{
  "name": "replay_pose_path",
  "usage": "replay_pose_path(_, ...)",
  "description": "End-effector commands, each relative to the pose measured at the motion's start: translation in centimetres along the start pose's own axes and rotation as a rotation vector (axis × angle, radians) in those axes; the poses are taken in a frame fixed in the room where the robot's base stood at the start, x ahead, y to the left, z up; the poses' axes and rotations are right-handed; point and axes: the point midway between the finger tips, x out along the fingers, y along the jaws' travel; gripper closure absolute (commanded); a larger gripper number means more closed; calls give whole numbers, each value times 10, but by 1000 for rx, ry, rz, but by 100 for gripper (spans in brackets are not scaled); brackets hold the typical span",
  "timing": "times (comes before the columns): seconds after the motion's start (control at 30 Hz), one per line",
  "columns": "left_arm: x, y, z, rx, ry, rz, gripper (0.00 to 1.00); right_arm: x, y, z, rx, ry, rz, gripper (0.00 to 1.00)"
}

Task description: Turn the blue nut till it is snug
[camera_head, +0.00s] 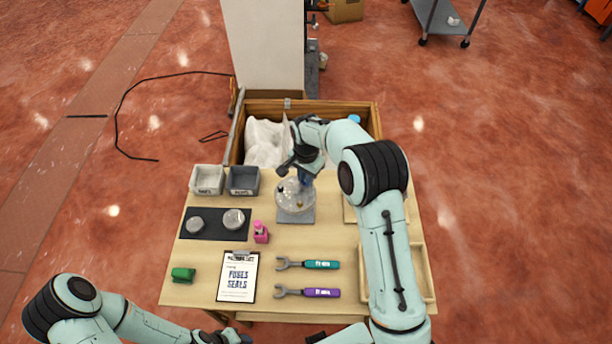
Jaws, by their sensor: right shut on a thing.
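A clear round dispenser globe (294,195) stands on a grey base plate (295,217) in the middle of the table. My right gripper (301,170) reaches down from above and is shut on the blue nut. The fingertips are small and partly covered by the wrist. My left gripper (228,338) is low at the bottom edge, in front of the table, and its jaws are not clear.
Two open-end wrenches, teal (308,264) and purple (307,292), lie in front. A clipboard (238,276), green object (183,274), pink bottle (261,232), dark mat (215,233) and two bins (207,180) fill the left. An open wooden crate (374,122) stands behind.

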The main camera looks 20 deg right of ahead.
Motion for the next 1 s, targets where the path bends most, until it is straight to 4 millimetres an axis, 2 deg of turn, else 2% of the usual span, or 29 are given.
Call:
replay_pose_path(0.23,0,0,0,0,0,0,57,-1,-1,-1,0,2,-3,100)
replay_pose_path(0.27,0,0,0,0,0,0,57,-1,-1,-1,0,2,-3,72)
replay_pose_path(0.3,0,0,0,0,0,0,57,-1,-1,-1,-1,2,-3,59)
replay_pose_path(0.33,0,0,0,0,0,0,57,-1,-1,-1,-1,2,-3,56)
replay_pose_path(0.6,0,0,0,0,0,0,57,-1,0,0,-1,1,-1,56)
replay_pose_path(0.73,0,0,0,0,0,0,57,-10,-1,0,-1,2,-3,56)
replay_pose_path(0.87,-2,1,-1,0,1,1,57,-32,-1,-1,-1,3,-6,56)
replay_pose_path(1.0,-5,3,-3,2,4,2,57,-66,-2,-1,-1,4,-8,56)
